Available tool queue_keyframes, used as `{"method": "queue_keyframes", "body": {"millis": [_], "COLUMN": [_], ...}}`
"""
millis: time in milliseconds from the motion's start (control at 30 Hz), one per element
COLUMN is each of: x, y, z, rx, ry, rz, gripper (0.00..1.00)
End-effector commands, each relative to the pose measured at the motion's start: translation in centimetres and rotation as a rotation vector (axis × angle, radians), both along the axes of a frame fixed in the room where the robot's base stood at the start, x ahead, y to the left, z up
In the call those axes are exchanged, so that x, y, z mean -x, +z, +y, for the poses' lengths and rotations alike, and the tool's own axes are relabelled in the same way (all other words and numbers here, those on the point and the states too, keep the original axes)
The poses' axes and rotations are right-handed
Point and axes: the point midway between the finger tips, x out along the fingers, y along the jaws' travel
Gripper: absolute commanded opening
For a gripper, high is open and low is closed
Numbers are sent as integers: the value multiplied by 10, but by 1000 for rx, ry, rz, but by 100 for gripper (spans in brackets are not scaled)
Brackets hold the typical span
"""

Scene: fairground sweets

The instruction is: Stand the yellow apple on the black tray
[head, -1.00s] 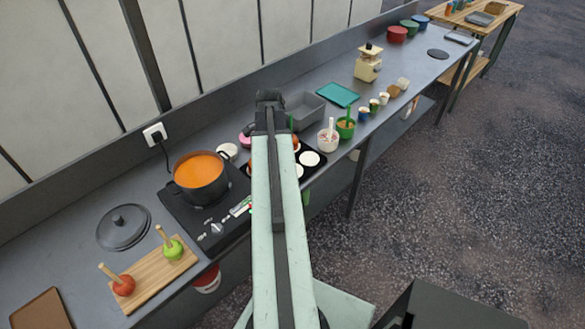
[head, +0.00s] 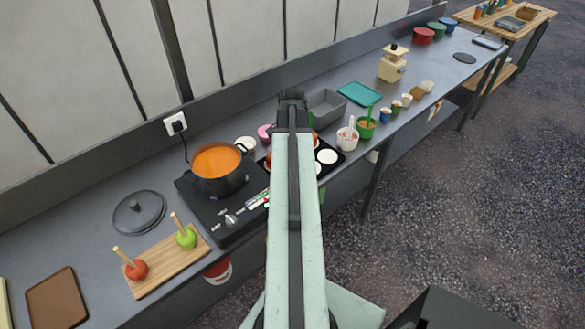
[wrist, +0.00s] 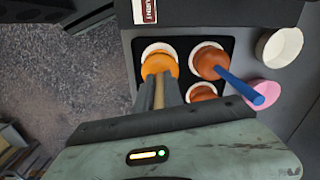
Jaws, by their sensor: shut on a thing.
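The yellow apple (wrist: 160,64), orange-yellow in the wrist view, hangs from a pale stick (wrist: 158,94) between the fingers of my gripper (wrist: 167,93). My gripper is shut on that stick. The apple is over a white disc on the black tray (wrist: 226,88); I cannot tell whether it touches. In the head view the black tray (head: 341,160) is partly hidden behind my arm, and the yellow apple cannot be made out.
A white bowl (wrist: 280,46) and a pink one (wrist: 258,92) are beside the tray. An orange-filled pot (head: 218,164) is on the hob left of my arm.

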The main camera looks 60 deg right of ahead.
Motion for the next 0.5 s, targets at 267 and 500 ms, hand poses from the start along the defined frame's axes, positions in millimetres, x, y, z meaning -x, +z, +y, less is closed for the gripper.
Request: {"method": "queue_keyframes", "body": {"millis": [267, 500], "x": [0, 1], "y": [-34, -35], "z": [0, 0], "rx": [0, 0], "ry": [-1, -2], "rz": [0, 0], "gripper": [0, 0]}}
